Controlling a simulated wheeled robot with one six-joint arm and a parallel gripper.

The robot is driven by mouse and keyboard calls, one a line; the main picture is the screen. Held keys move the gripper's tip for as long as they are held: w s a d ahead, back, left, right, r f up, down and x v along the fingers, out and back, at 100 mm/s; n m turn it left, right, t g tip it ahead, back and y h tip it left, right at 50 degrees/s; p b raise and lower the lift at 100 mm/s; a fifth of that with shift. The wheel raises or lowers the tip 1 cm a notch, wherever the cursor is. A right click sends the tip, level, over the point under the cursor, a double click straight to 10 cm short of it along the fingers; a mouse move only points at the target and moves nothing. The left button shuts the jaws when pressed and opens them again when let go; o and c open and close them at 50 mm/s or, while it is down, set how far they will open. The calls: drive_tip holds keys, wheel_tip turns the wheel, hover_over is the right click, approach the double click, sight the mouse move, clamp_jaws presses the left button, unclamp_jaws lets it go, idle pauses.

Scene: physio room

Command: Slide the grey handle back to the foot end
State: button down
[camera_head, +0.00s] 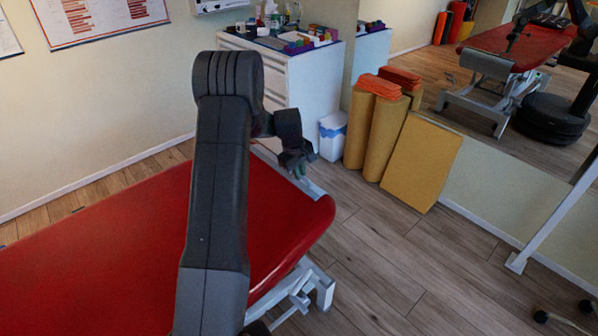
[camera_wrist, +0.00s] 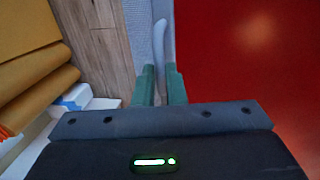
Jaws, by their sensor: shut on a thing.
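The red treatment table (camera_head: 110,255) fills the lower left of the head view. A light grey rail (camera_head: 312,188) runs along its far end edge. My gripper (camera_head: 299,169) is at this edge, small and partly hidden behind my arm. In the wrist view, the green fingertips of my gripper (camera_wrist: 162,86) are on either side of the slim grey handle (camera_wrist: 161,40), shut on it. The handle stands beside the red padding (camera_wrist: 240,60), over a pale grey strip. Its lower part is hidden between the fingers. I cannot make out the handle in the head view.
A white cabinet (camera_head: 300,75) with bottles and boxes stands behind the table. A white bin (camera_head: 332,137), yellow rolls (camera_head: 383,135) and a yellow board (camera_head: 422,165) stand by the mirror (camera_head: 480,120), which reflects the table.

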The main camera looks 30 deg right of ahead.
drive_tip(key=shift+d+r, duration=0.15)
drive_tip(key=shift+d, duration=0.05)
drive_tip(key=c, duration=1.5)
unclamp_jaws()
drive_tip(key=shift+d, duration=0.1)
drive_tip(key=a+r, duration=0.1)
drive_tip(key=r, duration=0.3)
drive_tip(key=a+r, duration=0.1)
drive_tip(key=r, duration=0.8)
drive_tip(key=shift+s+a+r+p, duration=0.2)
drive_tip(key=shift+a+p, duration=0.2)
drive_tip(key=d+f, duration=0.1)
drive_tip(key=f, duration=0.8)
drive_tip(key=d+f, duration=0.1)
drive_tip(key=f, duration=0.3)
drive_tip(key=shift+w+d+f+b, duration=0.2)
drive_tip(key=shift+d+f+b, duration=0.1)
drive_tip(key=shift+f+b, duration=0.1)
drive_tip(key=shift+a, duration=0.25)
